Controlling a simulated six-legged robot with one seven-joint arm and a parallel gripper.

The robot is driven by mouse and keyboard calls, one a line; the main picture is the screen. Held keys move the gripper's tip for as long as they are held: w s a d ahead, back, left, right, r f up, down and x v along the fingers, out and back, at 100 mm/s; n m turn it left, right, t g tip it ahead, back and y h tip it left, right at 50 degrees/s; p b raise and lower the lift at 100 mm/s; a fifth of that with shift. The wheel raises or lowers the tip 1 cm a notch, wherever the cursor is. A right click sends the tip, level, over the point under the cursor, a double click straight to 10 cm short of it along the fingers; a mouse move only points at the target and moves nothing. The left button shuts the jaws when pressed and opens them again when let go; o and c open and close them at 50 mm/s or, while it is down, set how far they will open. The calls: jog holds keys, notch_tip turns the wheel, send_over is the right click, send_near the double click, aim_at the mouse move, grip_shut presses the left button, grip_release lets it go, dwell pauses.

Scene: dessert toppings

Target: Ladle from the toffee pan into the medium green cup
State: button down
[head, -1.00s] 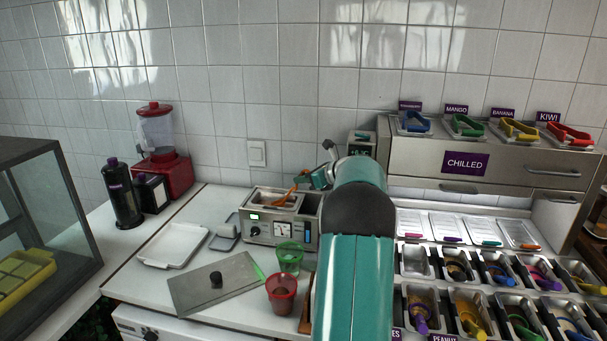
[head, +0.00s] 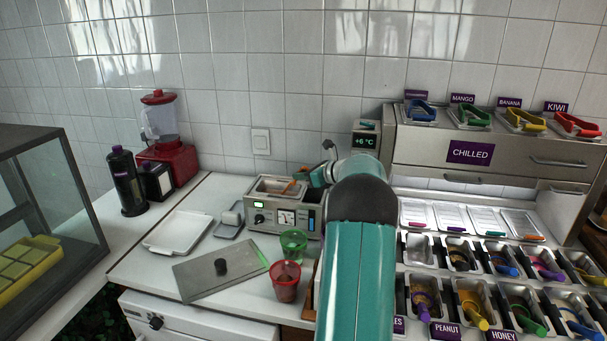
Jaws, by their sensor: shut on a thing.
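The warmer (head: 285,219) with its silver front and green display stands against the back wall, with the toffee pan (head: 262,190) set in its top. An orange-brown ladle (head: 289,187) shows at the pan, its handle slanting up to my gripper (head: 308,178). My gripper is shut on the ladle's handle, at the right side of the pan. The ladle's bowl is too small and low to make out. The green cup (head: 293,244) is see-through and stands upright in front of the warmer. My arm hides the area right of the cup.
Topping bins (head: 470,290) fill the right.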

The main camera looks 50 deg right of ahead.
aim_at(308, 168)
jog(key=shift+s+f+t, duration=0.55)
jog(key=shift+f+t, duration=0.1)
jog(key=shift+f, duration=0.15)
jog(key=shift+s+f+t, duration=0.55)
jog(key=shift+f+t, duration=0.1)
jog(key=shift+f, duration=0.1)
jog(key=shift+d+r, duration=0.1)
jog(key=shift+r, duration=0.05)
jog(key=shift+t, duration=0.6)
jog(key=shift+s+r, duration=0.25)
jog(key=shift+r, duration=1.2)
jog(key=shift+s+r, duration=0.2)
jog(key=shift+r, duration=3.1)
